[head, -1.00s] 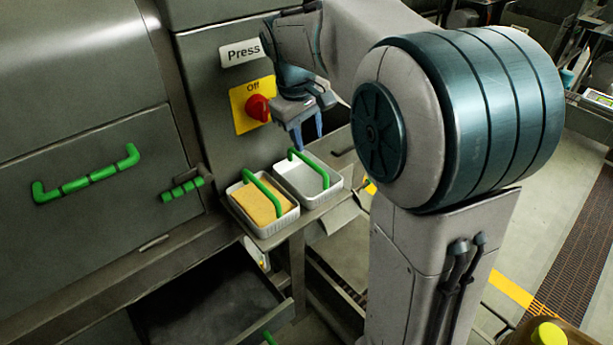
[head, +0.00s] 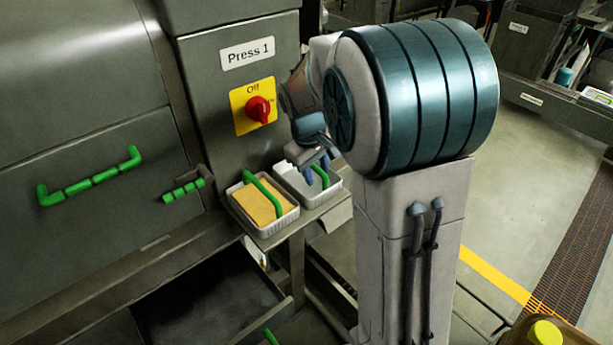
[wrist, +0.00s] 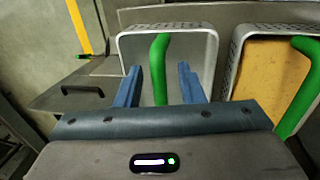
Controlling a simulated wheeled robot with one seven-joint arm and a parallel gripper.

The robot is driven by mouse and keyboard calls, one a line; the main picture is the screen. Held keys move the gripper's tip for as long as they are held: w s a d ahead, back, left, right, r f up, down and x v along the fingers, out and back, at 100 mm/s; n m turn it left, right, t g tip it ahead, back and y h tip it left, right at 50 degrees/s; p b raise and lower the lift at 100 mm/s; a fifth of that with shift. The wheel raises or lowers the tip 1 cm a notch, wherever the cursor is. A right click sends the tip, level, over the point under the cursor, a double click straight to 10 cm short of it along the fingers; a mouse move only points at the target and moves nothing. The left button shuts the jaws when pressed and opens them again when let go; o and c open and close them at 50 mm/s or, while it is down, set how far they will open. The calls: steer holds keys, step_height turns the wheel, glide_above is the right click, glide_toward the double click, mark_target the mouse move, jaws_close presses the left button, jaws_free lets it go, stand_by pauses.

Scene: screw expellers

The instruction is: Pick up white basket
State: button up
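The white basket (head: 288,178) stands on a small shelf on the press, with a green handle (wrist: 160,68) arching over it. It looks empty where I can see into it. It also shows in the wrist view (wrist: 196,38). My gripper (head: 317,172) is at the basket's handle, with its blue fingers pointing down. In the wrist view my gripper (wrist: 160,85) is open, one finger on each side of the green handle, with gaps between.
A second white basket (head: 290,216) with yellow contents and a green handle stands close beside it. The press panel with a red knob (head: 259,109) rises behind. The shelf (head: 270,242) is narrow, with its edge close to the baskets.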

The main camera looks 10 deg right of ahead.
jaws_close()
steer(key=shift+r, duration=0.15)
